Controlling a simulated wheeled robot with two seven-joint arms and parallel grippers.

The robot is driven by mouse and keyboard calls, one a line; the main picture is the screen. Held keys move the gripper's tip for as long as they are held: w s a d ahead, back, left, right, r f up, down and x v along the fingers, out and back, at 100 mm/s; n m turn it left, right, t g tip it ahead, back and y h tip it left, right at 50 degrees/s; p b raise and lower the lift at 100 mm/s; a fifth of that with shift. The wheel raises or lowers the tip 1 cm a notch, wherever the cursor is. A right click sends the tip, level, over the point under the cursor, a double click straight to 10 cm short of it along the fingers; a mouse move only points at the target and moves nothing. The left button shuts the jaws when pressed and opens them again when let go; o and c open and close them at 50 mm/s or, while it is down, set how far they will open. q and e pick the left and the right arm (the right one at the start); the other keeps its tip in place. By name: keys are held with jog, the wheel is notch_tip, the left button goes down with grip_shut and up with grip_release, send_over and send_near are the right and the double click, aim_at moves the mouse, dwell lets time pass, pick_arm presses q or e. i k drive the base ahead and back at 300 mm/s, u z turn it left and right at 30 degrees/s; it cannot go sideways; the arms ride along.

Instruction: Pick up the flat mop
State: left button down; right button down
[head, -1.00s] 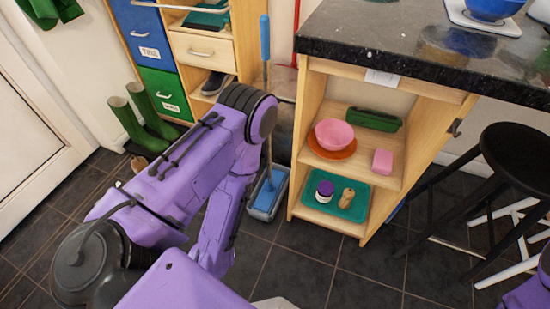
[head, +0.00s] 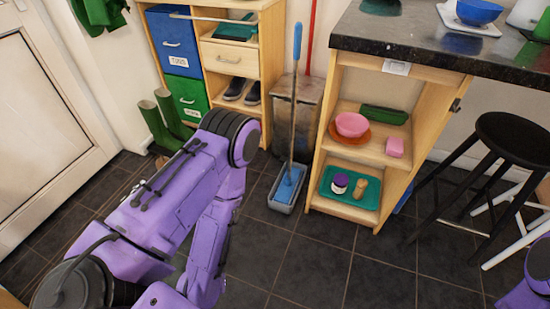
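The flat mop (head: 294,105) stands upright, with a blue grip at the top of a long pole. Its blue head (head: 288,186) rests in a grey tub (head: 285,197) on the dark tiled floor, left of the open shelf unit. My purple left arm fills the lower left of the head view, apart from the mop. Its gripper is hidden or below the frame edge. Only a small purple part of my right arm shows at the lower right edge, and its gripper is out of view.
A bin (head: 297,102) stands behind the mop, with a red pole (head: 311,35) beside it. The shelf unit (head: 326,140) under the granite counter (head: 425,42) is close on the right. A drawer cabinet (head: 268,70) and green boots (head: 160,122) stand left. Floor in front is clear.

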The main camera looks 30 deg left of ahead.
aim_at(284, 194)
jog(key=u, duration=0.75)
jog(key=i, duration=1)
jog(key=k, duration=1)
jog(key=u, duration=1.2)
jog(key=i, duration=1.05)
jog(key=z, duration=2.75)
